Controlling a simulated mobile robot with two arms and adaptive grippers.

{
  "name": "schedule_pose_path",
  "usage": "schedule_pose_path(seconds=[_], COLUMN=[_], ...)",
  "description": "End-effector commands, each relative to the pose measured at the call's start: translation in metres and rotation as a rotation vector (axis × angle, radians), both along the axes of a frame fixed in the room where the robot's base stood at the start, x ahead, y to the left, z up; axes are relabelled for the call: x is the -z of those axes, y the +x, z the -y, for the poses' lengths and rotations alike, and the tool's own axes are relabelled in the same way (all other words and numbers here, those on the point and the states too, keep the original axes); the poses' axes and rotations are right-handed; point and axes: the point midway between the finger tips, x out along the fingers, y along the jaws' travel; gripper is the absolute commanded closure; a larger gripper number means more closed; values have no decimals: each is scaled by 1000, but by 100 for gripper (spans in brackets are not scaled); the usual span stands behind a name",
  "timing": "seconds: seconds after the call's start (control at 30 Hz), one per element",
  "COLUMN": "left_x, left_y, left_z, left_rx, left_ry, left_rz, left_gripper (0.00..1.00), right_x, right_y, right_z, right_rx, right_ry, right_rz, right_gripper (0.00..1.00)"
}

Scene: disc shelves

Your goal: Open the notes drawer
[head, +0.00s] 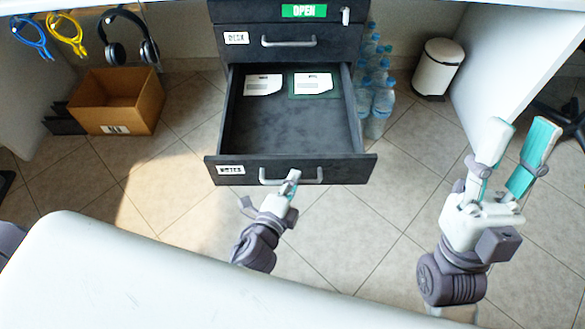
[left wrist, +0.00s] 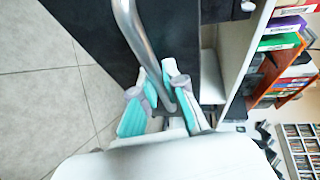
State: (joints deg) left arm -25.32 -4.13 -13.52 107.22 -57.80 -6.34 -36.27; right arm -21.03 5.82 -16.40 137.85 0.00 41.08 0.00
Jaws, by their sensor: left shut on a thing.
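The notes drawer (head: 290,170) is the lower drawer of a dark cabinet, and it stands pulled far out. My left gripper (head: 291,183) is shut on the drawer's grey bar handle (head: 310,175), right of the handle's middle. In the left wrist view the handle (left wrist: 135,35) runs down between the teal-padded fingers (left wrist: 165,95). My right gripper (head: 514,158) is open and empty, to the right of the drawer, with its fingers pointing up.
The closed desk drawer (head: 280,42) sits above, under a green OPEN sign (head: 304,11). Water bottles (head: 379,100) stand right of the cabinet, with a white bin (head: 437,68) beyond. A cardboard box (head: 118,100) is at the left. The tiled floor between is clear.

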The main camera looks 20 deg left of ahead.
Motion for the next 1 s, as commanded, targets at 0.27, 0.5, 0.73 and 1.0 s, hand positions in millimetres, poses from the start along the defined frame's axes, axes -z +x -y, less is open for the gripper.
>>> schedule_pose_path(seconds=[0.27, 0.5, 0.73, 1.0], left_x=[0, 1, 0, 0], left_y=[-6, -6, -5, -10], left_z=[1, 1, 1, 1], left_rx=[-1, 0, 0, 0], left_ry=[0, 0, 0, -1], left_rz=[-1, -1, -1, -2], left_gripper=[100, 86, 63, 63], right_x=[-1, -1, -1, -1], right_y=[-4, -4, -4, -4], right_z=[1, 1, 1, 1], right_rx=[-2, -1, -1, -3], right_ry=[8, 8, 7, 8], right_rz=[24, 24, 24, 22], right_gripper=[60, 60, 60, 60])
